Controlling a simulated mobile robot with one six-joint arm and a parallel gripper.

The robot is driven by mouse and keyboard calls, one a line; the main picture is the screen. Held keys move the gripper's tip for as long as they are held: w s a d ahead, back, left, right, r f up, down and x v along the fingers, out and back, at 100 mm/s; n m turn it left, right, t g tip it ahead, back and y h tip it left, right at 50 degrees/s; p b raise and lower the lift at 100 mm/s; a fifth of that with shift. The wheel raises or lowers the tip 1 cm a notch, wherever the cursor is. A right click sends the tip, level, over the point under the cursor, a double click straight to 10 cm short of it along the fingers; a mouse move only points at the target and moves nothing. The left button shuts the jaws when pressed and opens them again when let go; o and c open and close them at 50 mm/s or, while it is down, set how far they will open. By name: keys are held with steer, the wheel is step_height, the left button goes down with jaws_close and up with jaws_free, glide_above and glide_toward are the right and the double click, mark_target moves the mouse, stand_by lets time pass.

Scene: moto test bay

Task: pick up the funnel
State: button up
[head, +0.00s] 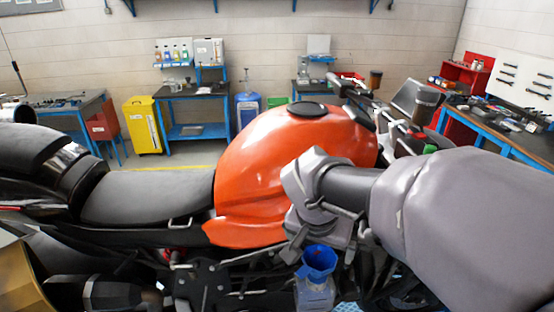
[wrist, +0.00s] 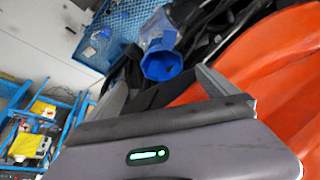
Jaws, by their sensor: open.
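The blue funnel (head: 319,262) sits on top of a translucent bottle (head: 315,294) low in the head view, beside the motorcycle. In the wrist view the funnel (wrist: 162,63) shows its wide mouth towards the camera, with the clear bottle (wrist: 160,27) behind it. My gripper (head: 319,249) is just above the funnel in the head view. In the wrist view my gripper (wrist: 161,88) has its two grey fingers spread apart, with the funnel ahead of the gap between them. Nothing is between the fingers.
The motorcycle's orange tank (head: 282,150) and black seat (head: 150,190) are close to my arm. The orange bodywork (wrist: 255,75) is near the right finger in the wrist view. A blue perforated mat (wrist: 112,38) lies beyond. Blue workbenches (head: 195,108) stand along the wall.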

mark_target(319, 255)
steer(key=x, duration=0.8)
steer(key=shift+a+f, duration=0.25)
steer(key=shift+w+f, duration=0.1)
steer(key=shift+w, duration=0.05)
steer(key=shift+s, duration=0.2)
steer(key=shift+c, duration=0.9)
steer(key=c, duration=1.4)
steer(key=shift+w+r, duration=0.1)
steer(key=shift+r, duration=0.5)
steer(key=s+d+r, duration=0.2)
steer(key=s+d, duration=0.1)
steer(key=s, duration=0.4)
steer(key=s+d+r, duration=0.2)
steer(key=s+d, duration=0.1)
steer(key=s, duration=0.4)
steer(key=r+p, duration=0.2)
steer(key=r, duration=0.1)
steer(key=r+p, duration=0.1)
steer(key=r, duration=0.1)
steer(key=shift+s+d, duration=0.35)
